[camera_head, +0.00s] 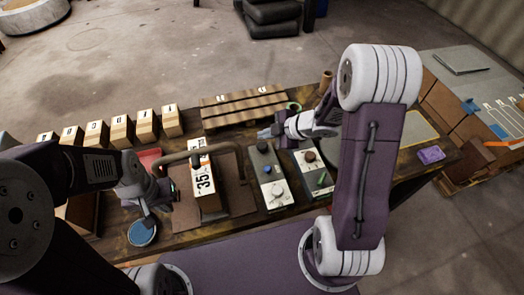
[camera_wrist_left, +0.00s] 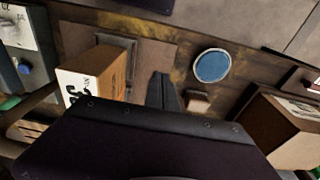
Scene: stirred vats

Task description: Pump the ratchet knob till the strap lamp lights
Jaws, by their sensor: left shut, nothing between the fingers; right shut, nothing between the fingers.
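A box (camera_head: 206,190) marked "35" stands on a brown mat at mid-table, with a brown arched bar across its back end; the box also shows in the left wrist view (camera_wrist_left: 112,75). Right of it is a grey panel (camera_head: 277,194) with a dark knob, a blue knob and a pale knob. A second panel (camera_head: 325,187) carries a brown knob (camera_head: 310,155) and a green lever. I cannot tell which is the ratchet knob, nor make out a lit strap lamp. My left gripper (camera_head: 149,220) is shut and empty above the blue disc. My right gripper (camera_head: 264,133) is shut and empty above the panels' back end.
Several lettered wooden blocks (camera_head: 122,128) line the back left. A slatted wooden rack (camera_head: 243,106) lies at the back. The blue round disc (camera_head: 142,233) is at the front left; a purple block (camera_head: 431,154) is at right. My right arm hides part of the table.

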